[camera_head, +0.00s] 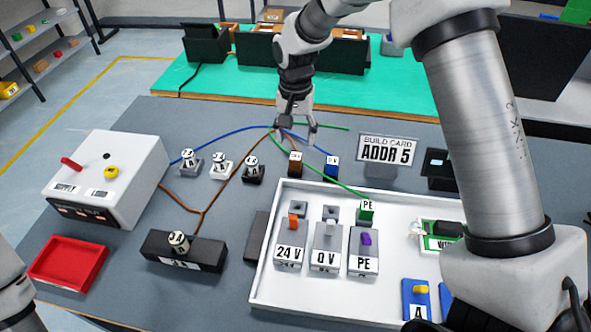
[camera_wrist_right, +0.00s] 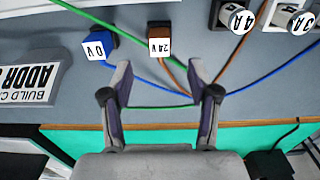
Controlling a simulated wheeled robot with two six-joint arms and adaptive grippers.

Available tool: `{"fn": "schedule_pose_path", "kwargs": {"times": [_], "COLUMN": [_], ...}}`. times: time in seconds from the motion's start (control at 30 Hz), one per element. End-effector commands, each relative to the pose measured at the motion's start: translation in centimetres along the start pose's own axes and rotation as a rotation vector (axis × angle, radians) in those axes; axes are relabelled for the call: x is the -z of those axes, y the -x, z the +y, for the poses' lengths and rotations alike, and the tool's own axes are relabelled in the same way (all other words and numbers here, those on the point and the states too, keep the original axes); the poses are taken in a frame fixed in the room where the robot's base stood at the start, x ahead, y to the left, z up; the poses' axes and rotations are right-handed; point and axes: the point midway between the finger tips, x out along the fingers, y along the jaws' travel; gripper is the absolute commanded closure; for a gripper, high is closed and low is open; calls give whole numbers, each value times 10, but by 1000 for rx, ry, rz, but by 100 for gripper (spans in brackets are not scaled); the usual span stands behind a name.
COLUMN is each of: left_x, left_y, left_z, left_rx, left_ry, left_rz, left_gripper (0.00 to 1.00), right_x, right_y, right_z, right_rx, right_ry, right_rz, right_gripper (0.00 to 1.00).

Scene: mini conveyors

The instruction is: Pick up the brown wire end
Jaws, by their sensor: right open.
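The brown wire end (camera_head: 295,164) is a small brown block with a white label, standing on the grey table behind the white tray. In the right wrist view the brown wire end (camera_wrist_right: 159,40) reads "24 V", and a brown wire runs from it. My right gripper (camera_head: 296,140) points down just behind it in the head view. In the right wrist view the open right gripper (camera_wrist_right: 160,68) has its fingers apart, with the block ahead of the gap and nothing held. My left gripper is out of view.
The blue "0 V" wire end (camera_head: 332,169) stands close to the right. A green wire end (camera_head: 366,212) is at the white tray (camera_head: 268,285). Brown, blue and green wires cross near my right gripper. A sign (camera_head: 387,150) reads "ADDR 5".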

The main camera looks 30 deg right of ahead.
Motion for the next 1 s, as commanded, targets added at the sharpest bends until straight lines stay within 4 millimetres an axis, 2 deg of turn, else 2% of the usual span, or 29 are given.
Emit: {"fn": "schedule_pose_path", "kwargs": {"times": [0.03,0.27,0.5,0.77,0.8,0.93,1.0], "left_x": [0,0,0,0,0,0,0], "left_y": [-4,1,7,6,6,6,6], "left_z": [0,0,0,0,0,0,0], "left_rx": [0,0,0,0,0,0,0], "left_ry": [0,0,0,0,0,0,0], "left_rz": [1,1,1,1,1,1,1], "left_gripper": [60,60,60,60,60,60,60], "right_x": [0,0,-1,-1,-1,-1,-1], "right_y": [-7,-33,-74,-80,-80,-80,-80], "right_z": [0,0,1,0,0,0,1], "right_rx": [0,-1,-1,0,0,0,0], "right_ry": [0,0,0,0,0,0,0], "right_rz": [-1,-2,-2,0,0,0,0], "right_gripper": [40,40,40,40,54,100,100]}}
